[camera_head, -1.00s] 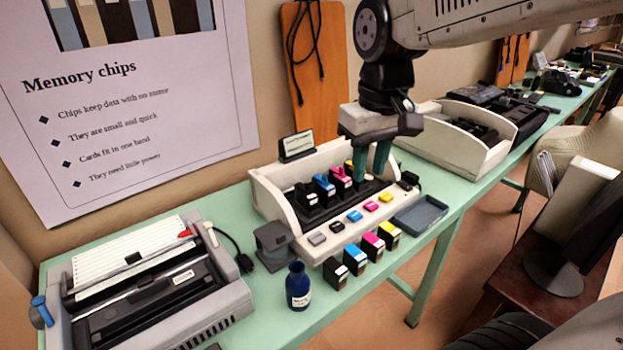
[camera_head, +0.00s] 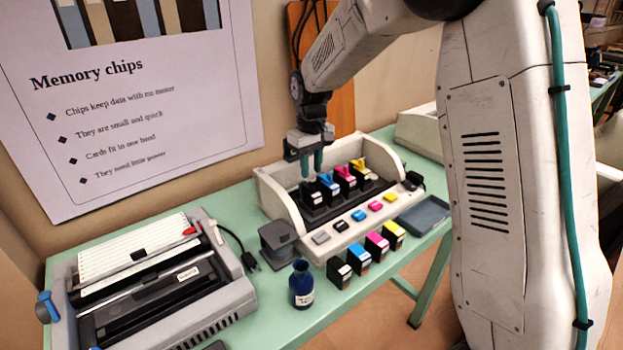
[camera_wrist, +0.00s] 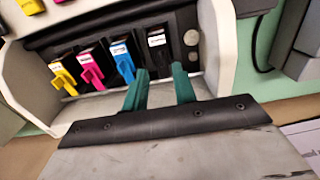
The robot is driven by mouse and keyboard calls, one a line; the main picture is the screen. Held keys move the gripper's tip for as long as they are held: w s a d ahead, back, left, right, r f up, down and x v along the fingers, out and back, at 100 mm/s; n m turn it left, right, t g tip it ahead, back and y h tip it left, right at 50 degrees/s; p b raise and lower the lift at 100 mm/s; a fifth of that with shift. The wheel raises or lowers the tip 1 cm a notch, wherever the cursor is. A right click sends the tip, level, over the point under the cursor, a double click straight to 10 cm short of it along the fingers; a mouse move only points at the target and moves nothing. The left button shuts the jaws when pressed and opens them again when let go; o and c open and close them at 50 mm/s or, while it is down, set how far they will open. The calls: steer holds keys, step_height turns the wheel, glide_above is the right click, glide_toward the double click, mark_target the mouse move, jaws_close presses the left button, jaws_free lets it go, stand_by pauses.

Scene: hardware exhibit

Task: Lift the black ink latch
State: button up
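The black ink cartridge (camera_head: 307,193), with its black latch, sits at the left end of the row in the cream printer (camera_head: 274,199). In the wrist view, the black cartridge (camera_wrist: 157,42) is the rightmost, with a pale label; its dark latch is hard to make out. My gripper (camera_head: 311,172) points down over the black end of the row. In the wrist view, my gripper (camera_wrist: 160,72) has its two green fingers apart, roughly either side of the black cartridge's front, with nothing held. Contact with the latch cannot be told.
Cyan (camera_head: 327,182), magenta (camera_head: 345,173) and yellow (camera_head: 359,165) latches stand right of the black one. Loose cartridges (camera_head: 358,258), a blue bottle (camera_head: 301,286) and a grey tray (camera_head: 424,215) are in front. A binding machine (camera_head: 150,285) stands left.

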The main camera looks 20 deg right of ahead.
mark_target(310, 182)
steer(key=shift+f, duration=2.1)
jaws_close()
steer(key=g, duration=0.1)
steer(key=w+r+g+h, duration=0.1)
steer(key=g, duration=0.2)
steer(key=shift+w+a+r, duration=0.15)
steer(key=shift+w+a, duration=0.1)
steer(key=shift+w, duration=0.05)
